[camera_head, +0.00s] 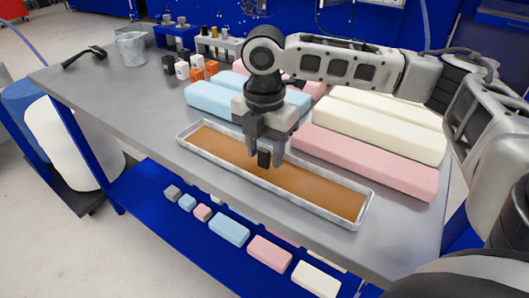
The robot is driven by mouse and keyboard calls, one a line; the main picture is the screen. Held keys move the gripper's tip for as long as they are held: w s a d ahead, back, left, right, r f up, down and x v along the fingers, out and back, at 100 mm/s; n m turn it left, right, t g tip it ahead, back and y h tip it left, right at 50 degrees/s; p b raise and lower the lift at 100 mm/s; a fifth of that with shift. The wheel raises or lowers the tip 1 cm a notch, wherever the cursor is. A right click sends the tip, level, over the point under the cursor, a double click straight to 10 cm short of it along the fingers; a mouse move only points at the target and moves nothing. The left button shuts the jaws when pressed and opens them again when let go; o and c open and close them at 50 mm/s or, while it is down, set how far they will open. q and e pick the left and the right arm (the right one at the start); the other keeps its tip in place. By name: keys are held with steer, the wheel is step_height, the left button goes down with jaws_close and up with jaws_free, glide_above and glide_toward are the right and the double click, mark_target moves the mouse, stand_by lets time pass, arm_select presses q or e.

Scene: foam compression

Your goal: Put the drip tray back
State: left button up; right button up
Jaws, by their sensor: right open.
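The drip tray (330,206) is a long, shallow grey tray with a brown inner floor. It lies on the grey table near its front edge, running from left of centre to the lower right. My right gripper (265,158) points down over the middle of the tray, its fingers apart and nothing seen between them. It hides a small part of the tray's floor and far rim. I cannot tell whether the fingertips touch the tray. My left gripper is not in view.
Blue, pink and cream foam blocks (365,160) lie just behind the tray. Smaller foam pieces (230,229) lie on the blue lower shelf. The table's left part is clear.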

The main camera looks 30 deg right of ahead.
mark_target(264, 149)
step_height(264, 149, up, 11)
steer(key=p, duration=0.1)
stand_by(0.7)
